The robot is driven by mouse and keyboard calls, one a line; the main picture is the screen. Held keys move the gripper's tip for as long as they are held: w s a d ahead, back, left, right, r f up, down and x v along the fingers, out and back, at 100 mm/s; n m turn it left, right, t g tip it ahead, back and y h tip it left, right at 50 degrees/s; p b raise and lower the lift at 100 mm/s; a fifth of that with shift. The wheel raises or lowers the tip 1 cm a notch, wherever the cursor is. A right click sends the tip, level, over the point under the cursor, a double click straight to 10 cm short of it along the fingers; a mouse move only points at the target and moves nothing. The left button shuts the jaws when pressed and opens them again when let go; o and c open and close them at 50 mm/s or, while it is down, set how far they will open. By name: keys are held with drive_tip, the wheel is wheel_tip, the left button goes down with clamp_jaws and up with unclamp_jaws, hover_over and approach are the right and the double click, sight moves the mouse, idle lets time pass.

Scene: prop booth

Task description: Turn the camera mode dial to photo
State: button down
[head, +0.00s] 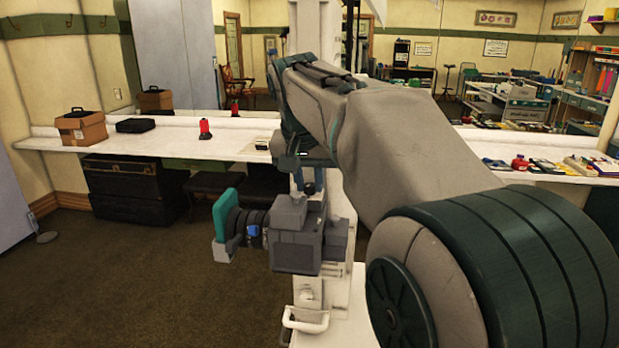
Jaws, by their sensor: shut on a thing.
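A grey camera (298,238) stands upright in the middle of the head view, its dark lens barrel and teal front end (222,215) pointing left. A white stand (307,292) with a handle is below it. My arm reaches down from the upper right, and my gripper (309,186) points down at the top of the camera. Its narrow dark-blue fingers are close together, shut at the camera's top, where the mode dial sits. The dial itself is hidden by the fingers, and its marks and setting cannot be read.
A long white counter (75,146) runs behind, with a cardboard box (82,128), a black case (135,125) and a red object (205,129). Black trunks (135,185) stand under it. Small items lie on the right part. Brown carpet (140,285) is free at left.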

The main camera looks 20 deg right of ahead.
drive_tip(key=m+g, duration=0.1)
drive_tip(key=m, duration=0.2)
drive_tip(key=m+h+p, duration=0.1)
drive_tip(key=m, duration=0.2)
drive_tip(key=shift+w+a+g+h, duration=0.2)
drive_tip(key=shift+g+h, duration=0.1)
drive_tip(key=shift+g, duration=0.1)
drive_tip(key=shift+m, duration=0.4)
drive_tip(key=c, duration=1.2)
unclamp_jaws()
drive_tip(key=shift+c, duration=0.2)
drive_tip(key=p+v, duration=0.1)
drive_tip(key=v, duration=1.2)
drive_tip(key=shift+r, duration=0.45)
drive_tip(key=shift+a, duration=0.1)
